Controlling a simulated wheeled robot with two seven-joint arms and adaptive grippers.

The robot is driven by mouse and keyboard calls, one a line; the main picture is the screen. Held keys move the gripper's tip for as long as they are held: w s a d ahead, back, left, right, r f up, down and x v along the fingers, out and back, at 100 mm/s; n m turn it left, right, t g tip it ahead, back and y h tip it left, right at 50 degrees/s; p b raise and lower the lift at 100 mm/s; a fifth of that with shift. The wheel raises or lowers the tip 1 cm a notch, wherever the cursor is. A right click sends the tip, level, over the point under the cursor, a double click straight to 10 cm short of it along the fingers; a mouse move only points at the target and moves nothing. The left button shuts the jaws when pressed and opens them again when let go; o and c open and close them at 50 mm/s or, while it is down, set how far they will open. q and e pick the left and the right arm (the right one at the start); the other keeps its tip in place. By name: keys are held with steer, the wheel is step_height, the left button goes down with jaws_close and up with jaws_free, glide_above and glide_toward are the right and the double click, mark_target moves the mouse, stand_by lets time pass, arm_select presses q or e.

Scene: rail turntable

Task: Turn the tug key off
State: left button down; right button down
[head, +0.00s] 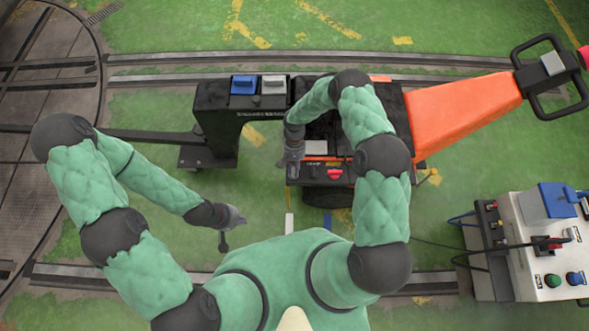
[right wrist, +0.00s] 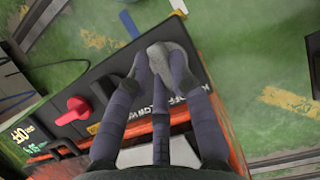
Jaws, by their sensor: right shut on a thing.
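The orange and black tug (head: 464,110) stands on the rails. My right gripper (head: 292,165) is at the left end of its control panel (head: 318,172). In the right wrist view its fingers (right wrist: 160,62) are shut together over the panel's end, beside white lettering that partly reads "OFF". They close on what appears to be the tug key, which is mostly hidden between them. My left gripper (head: 226,228) hangs over the floor, away from the tug; its jaw state is unclear.
A red knob (head: 334,174) sits on the panel right of my right gripper; it also shows in the right wrist view (right wrist: 74,110). Blue (head: 243,85) and grey (head: 273,85) blocks top the tug's coupling end. A control cart (head: 520,250) stands right, the turntable (head: 30,200) left.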

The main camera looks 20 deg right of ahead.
stand_by(0.4)
steer(key=c, duration=1.1)
jaws_free()
steer(key=v, duration=1.2)
